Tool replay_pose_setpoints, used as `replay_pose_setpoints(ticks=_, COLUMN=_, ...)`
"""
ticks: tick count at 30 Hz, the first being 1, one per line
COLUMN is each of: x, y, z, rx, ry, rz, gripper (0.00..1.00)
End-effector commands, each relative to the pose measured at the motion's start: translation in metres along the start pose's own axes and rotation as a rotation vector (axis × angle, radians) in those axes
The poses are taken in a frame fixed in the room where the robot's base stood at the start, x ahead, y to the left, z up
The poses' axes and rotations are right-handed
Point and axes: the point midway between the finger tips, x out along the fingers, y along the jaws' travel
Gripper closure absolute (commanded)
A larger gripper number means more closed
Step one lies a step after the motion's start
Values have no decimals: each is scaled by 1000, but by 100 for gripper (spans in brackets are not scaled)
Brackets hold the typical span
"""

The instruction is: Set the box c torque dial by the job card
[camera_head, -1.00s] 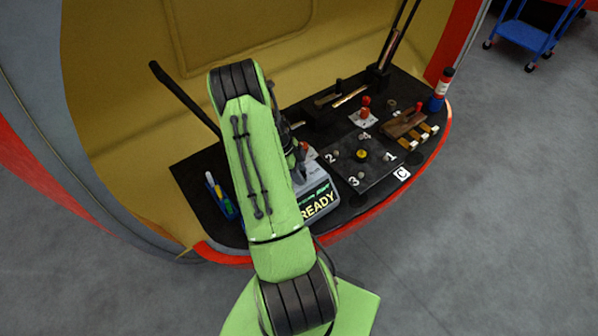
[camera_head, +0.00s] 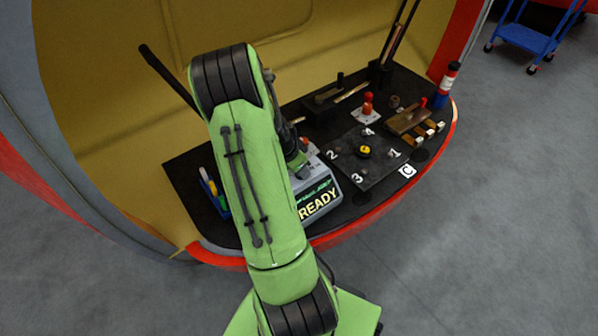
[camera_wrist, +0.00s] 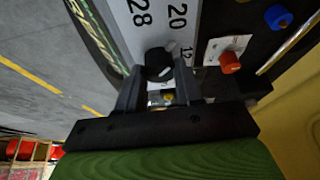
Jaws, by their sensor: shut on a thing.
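The grey box with the lit READY display (camera_head: 319,203) stands at the front edge of the black worktop, left of the plate marked 1, 2 and 3. In the wrist view, its pale face carries the numbers 28, 20 and 12 around a black dial knob (camera_wrist: 158,62). My gripper (camera_wrist: 158,78) has its two fingers on either side of this knob, shut on it. In the head view, my gripper (camera_head: 301,166) is over the box and partly hidden by my green arm, which also hides the dial. I cannot make out a readable job card.
A blue pen holder (camera_head: 221,203) is at left. A wooden block (camera_head: 405,121) is at right.

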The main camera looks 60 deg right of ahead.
Motion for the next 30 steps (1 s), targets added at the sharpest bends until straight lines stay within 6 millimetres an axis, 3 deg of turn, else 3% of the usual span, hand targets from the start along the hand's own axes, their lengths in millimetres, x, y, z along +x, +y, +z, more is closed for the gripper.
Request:
replay_pose_setpoints(ticks=18, x=2, y=3, z=-1, rx=-500, ry=2, rz=-211, gripper=95)
replay_pose_setpoints(ticks=30, x=1, y=4, z=-2, rx=-672, ry=1, rz=-279, gripper=95)
